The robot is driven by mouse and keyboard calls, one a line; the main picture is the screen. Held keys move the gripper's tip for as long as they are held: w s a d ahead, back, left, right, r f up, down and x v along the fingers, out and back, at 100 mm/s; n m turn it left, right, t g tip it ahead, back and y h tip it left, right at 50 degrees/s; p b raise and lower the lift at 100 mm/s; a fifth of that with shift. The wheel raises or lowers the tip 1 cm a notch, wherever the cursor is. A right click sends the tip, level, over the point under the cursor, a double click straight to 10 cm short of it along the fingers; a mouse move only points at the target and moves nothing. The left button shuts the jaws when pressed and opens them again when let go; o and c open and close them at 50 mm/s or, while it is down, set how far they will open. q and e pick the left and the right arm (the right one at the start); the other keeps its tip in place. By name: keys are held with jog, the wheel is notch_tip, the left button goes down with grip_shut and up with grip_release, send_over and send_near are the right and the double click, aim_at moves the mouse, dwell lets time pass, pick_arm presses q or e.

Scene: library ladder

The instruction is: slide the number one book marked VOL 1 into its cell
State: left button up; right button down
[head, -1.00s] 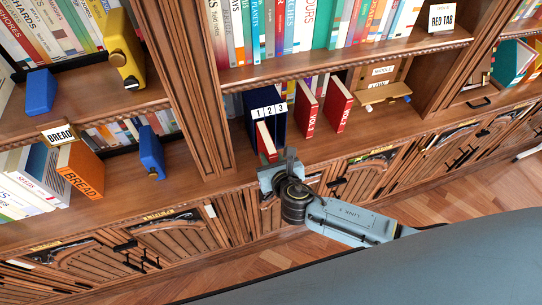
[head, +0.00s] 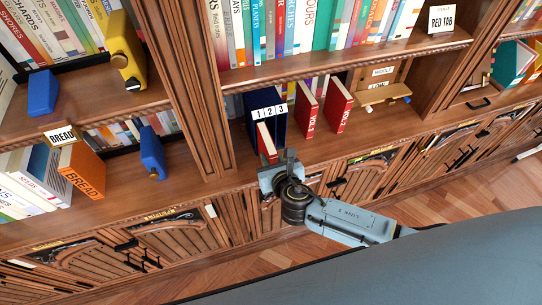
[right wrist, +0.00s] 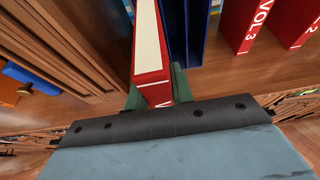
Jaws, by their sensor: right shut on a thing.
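The red book (head: 267,144) held by my right gripper stands at the left cell of the dark blue case (head: 281,128), under the label strip (head: 268,110) marked 1 2 3. My right gripper (head: 284,163) is shut on the lower front end of this book. In the right wrist view the book (right wrist: 150,45) shows its pale page edge, and the green fingers (right wrist: 155,92) clasp both sides. Blue case walls (right wrist: 195,30) show just right of it. How deep the book sits in the cell is hard to tell. Most of its marking is hidden. My left gripper is not in view.
Two red books, one marked VOL 3 (right wrist: 258,25) and one marked VOL 2 (right wrist: 303,22), stand right of the case. A wooden upright (head: 190,90) rises to the left. The shelf board (head: 360,128) right of the books has free room.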

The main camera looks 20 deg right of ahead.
aim_at(274, 157)
jog(key=shift+r+p, duration=0.1)
jog(key=shift+p, duration=0.6)
dwell(1.3)
jog(key=shift+w+a+b, duration=0.15)
jog(key=shift+w+b, duration=0.45)
jog(key=shift+w, duration=3.15)
jog(key=c, duration=1.1)
grip_release()
jog(key=shift+s, duration=0.1)
jog(key=shift+s+r, duration=0.15)
jog(key=shift+s, duration=0.45)
jog(key=p+v, duration=0.1)
jog(key=v, duration=1.1)
jog(key=shift+r, duration=0.1)
